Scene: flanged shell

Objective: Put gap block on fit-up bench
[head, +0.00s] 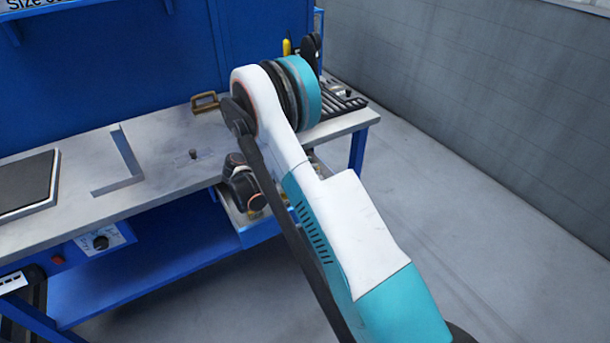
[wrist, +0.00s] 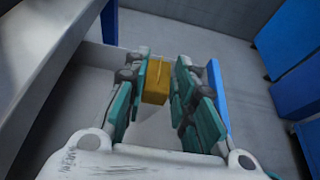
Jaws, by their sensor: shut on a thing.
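The gap block, a yellow-brown block (wrist: 157,82), sits between the fingers of my gripper (wrist: 160,72) in the wrist view. The gripper is shut on it, with the teal and grey fingers on either side. Below and around the block is the pale inside of an open drawer or tray (wrist: 95,58). In the head view the bench (head: 165,175) has a grey top and blue frame. My arm crosses the right part of the bench, and the dark shape at the drawer (head: 240,222) is too unclear to tell as gripper or contents.
On the bench lie a flat dark plate (head: 25,183), an L-shaped square (head: 120,160), a small peg (head: 193,153) and a brown handled thing (head: 205,102). A rack (head: 343,105) stands at the right end. The middle of the top has bare room.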

